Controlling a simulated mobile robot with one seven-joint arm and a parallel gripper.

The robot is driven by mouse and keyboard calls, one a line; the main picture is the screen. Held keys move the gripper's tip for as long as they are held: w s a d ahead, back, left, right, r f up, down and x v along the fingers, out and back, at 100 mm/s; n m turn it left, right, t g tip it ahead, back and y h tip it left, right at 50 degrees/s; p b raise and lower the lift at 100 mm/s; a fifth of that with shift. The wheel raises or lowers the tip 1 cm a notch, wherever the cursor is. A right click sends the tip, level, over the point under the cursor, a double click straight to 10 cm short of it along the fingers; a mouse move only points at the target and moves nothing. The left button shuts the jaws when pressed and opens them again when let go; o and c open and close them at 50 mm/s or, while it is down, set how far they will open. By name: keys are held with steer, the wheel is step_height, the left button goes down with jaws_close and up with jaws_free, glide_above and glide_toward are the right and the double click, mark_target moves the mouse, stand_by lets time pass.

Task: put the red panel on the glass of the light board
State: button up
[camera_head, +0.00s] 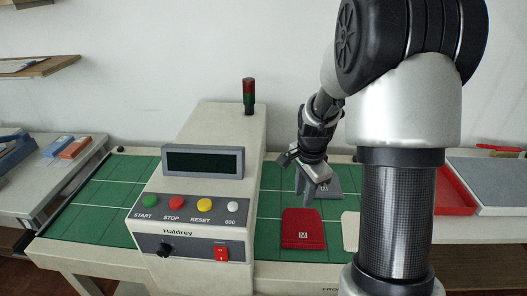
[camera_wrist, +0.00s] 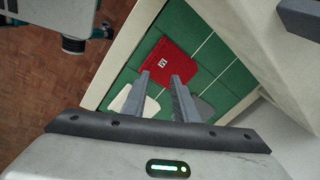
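The red panel (camera_head: 303,230), with a small white M label, lies flat on the green gridded mat (camera_head: 268,240) of the machine; it also shows in the wrist view (camera_wrist: 168,62). My gripper (camera_head: 308,192) hangs above the mat, behind the red panel in the head view. In the wrist view my gripper (camera_wrist: 163,82) has its two fingers apart, with nothing between them, and points toward the red panel. A flat grey-blue surface (camera_head: 495,183) stands at the right; I cannot tell whether it is the light board's glass.
A grey panel (camera_head: 328,184) and a white panel (camera_head: 350,232) lie near the red one. The Haldrey control box (camera_head: 185,215) with buttons and a signal lamp (camera_head: 249,95) stands left of them. A red tray (camera_head: 453,193) lies beside the grey-blue surface.

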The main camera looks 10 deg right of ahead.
mark_target(304, 245)
steer(key=shift+w+d+f+m+g+b, duration=0.25)
steer(key=shift+d+f+m+b, duration=0.55)
steer(key=shift+f, duration=3.1)
steer(key=shift+w+d+f+m+g+b, duration=0.45)
steer(key=shift+f+m, duration=0.7)
steer(key=shift+f, duration=2.8)
steer(key=shift+w+d+f+m+g+b, duration=0.1)
steer(key=shift+d+f+m+b, duration=0.6)
steer(key=shift+f, duration=3.2)
steer(key=shift+a+m, duration=0.2)
steer(key=shift+m, duration=0.05)
steer(key=f+b, duration=0.1)
steer(key=b, duration=0.2)
steer(key=shift+w+f+b, duration=0.1)
steer(key=shift+b, duration=0.25)
steer(key=shift+f+b, duration=0.1)
steer(key=shift+b, duration=1.1)
steer(key=shift+r+b, duration=0.25)
steer(key=shift+b, duration=0.75)
steer(key=shift+r, duration=0.3)
steer(key=shift+f+b, duration=0.5)
steer(key=shift+f, duration=0.55)
